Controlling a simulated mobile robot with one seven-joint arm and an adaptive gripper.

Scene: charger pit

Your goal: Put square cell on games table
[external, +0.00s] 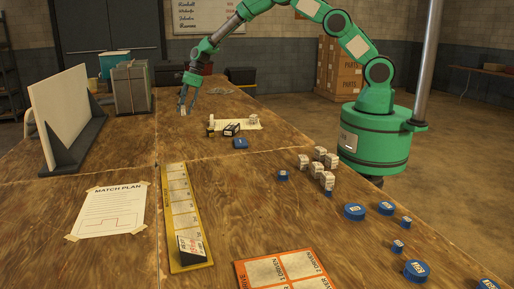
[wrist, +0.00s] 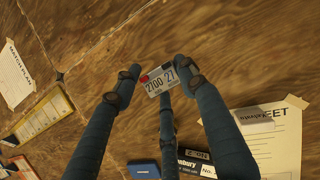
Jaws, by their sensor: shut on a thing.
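My gripper (external: 184,107), with dark blue-grey fingers, is above the far left part of the large wooden table (external: 240,190). In the wrist view its fingertips close around a small pale cell (wrist: 159,80) with black print and a red spot. The cell is held over bare wood and sits tilted in the picture; I cannot tell its height above the table. No label shows which surface is the games table.
A paper sheet (external: 240,124) with small blocks and a dark box (external: 231,129) lies right of my gripper. A yellow strip tray (external: 187,215) lies in front. Grey cases (external: 131,90) and a white upright panel (external: 69,115) stand left. White blocks and blue discs (external: 354,211) are on the right.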

